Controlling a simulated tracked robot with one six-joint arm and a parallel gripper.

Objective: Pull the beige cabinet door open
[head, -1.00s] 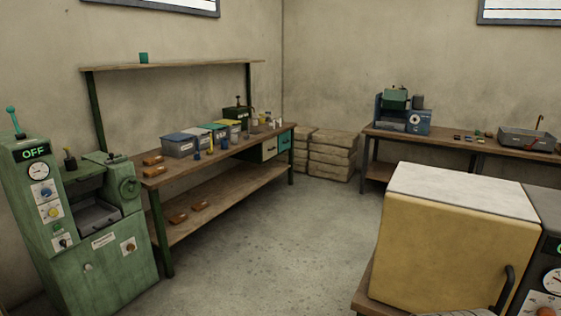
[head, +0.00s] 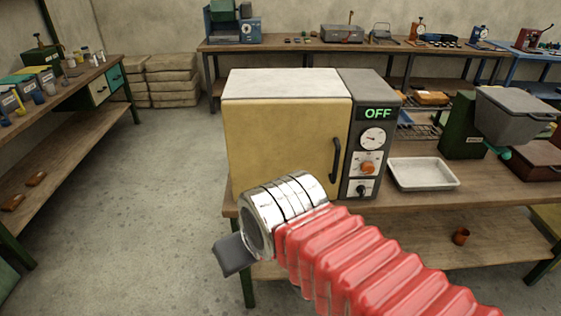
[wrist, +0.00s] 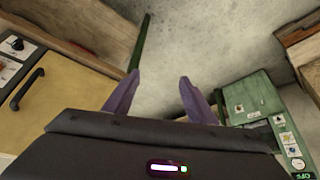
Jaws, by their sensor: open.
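The beige cabinet (head: 285,85) stands on a wooden bench, with its yellowish door (head: 275,140) facing me and shut. A black bar handle (head: 336,158) runs upright near the door's right edge. The door (wrist: 62,95) and its handle (wrist: 27,90) also show at the left of the wrist view. My gripper (wrist: 160,78) is open and empty, its two purple fingers spread over bare floor, apart from the handle. In the head view my red-sleeved arm crosses in front of the bench; the fingers do not show there.
A dark control panel (head: 370,140) reading OFF adjoins the door's right side. A pale tray (head: 423,174) and a green machine (head: 465,128) stand further right on the bench. Another bench (head: 75,90) is at left. The floor (head: 165,190) between is clear.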

